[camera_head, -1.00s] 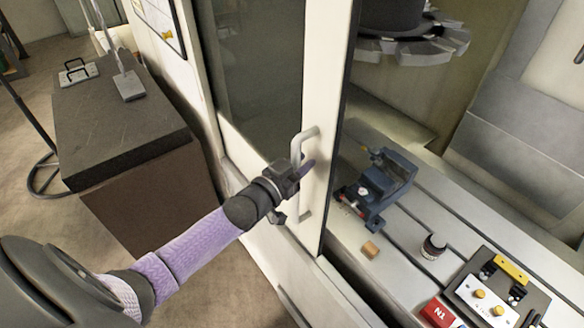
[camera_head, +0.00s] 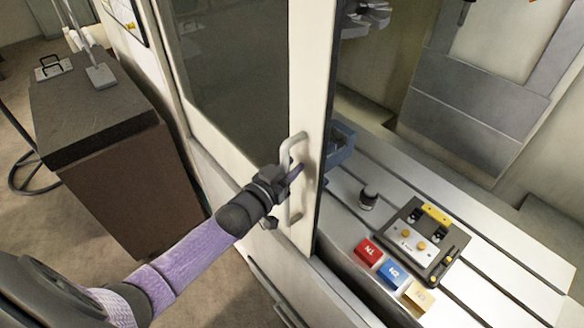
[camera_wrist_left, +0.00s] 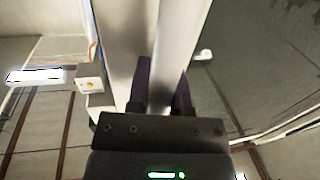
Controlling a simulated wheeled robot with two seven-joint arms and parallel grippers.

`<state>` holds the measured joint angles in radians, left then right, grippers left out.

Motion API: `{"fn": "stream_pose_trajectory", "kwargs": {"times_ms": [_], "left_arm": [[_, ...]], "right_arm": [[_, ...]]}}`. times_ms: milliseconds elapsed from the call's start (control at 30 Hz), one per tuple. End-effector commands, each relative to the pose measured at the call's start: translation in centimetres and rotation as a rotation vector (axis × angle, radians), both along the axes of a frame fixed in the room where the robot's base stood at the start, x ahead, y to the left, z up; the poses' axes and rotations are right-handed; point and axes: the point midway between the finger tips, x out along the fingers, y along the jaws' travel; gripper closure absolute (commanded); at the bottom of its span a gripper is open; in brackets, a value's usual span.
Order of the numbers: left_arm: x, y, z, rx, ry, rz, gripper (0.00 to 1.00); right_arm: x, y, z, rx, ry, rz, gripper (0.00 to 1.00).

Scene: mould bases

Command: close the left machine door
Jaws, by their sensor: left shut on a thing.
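The left machine door has a pale frame (camera_head: 312,75) and a dark window (camera_head: 235,60). Its upright pale handle (camera_head: 294,145) is on the frame near the right edge. My left gripper (camera_head: 291,190) is shut on the handle. In the left wrist view, the fingers of my left gripper (camera_wrist_left: 161,88) sit on both sides of a pale bar. The machine's inside shows to the right of the door, so the doorway is open there. My right gripper is not in view.
A blue vise (camera_head: 342,145) on the slotted machine table is mostly hidden behind the door. A dark-topped cabinet (camera_head: 95,115) stands left.

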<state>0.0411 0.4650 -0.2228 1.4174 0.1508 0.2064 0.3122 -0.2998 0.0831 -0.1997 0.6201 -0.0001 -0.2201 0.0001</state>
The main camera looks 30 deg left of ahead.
Motion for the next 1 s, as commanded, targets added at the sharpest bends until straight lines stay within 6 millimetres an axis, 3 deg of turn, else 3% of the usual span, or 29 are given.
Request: {"fn": "stream_pose_trajectory", "kwargs": {"times_ms": [333, 367, 500, 833, 1000], "left_arm": [[-0.1, -0.2, -0.1, -0.004, 0.000, -0.005, 1.00], [-0.1, -0.2, -0.1, -0.004, 0.000, -0.005, 0.70], [-0.1, -0.2, -0.1, -0.004, 0.000, -0.004, 0.40], [-0.3, -0.1, -0.1, -0.003, 0.001, -0.002, 0.39], [-3.0, 0.4, -0.2, -0.002, 0.005, -0.004, 0.39]], "right_arm": [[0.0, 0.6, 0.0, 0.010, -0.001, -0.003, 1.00], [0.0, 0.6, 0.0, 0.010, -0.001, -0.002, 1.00], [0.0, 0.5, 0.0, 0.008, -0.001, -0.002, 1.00], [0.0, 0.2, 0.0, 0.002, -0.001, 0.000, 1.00], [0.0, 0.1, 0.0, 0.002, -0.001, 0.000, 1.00]]}}
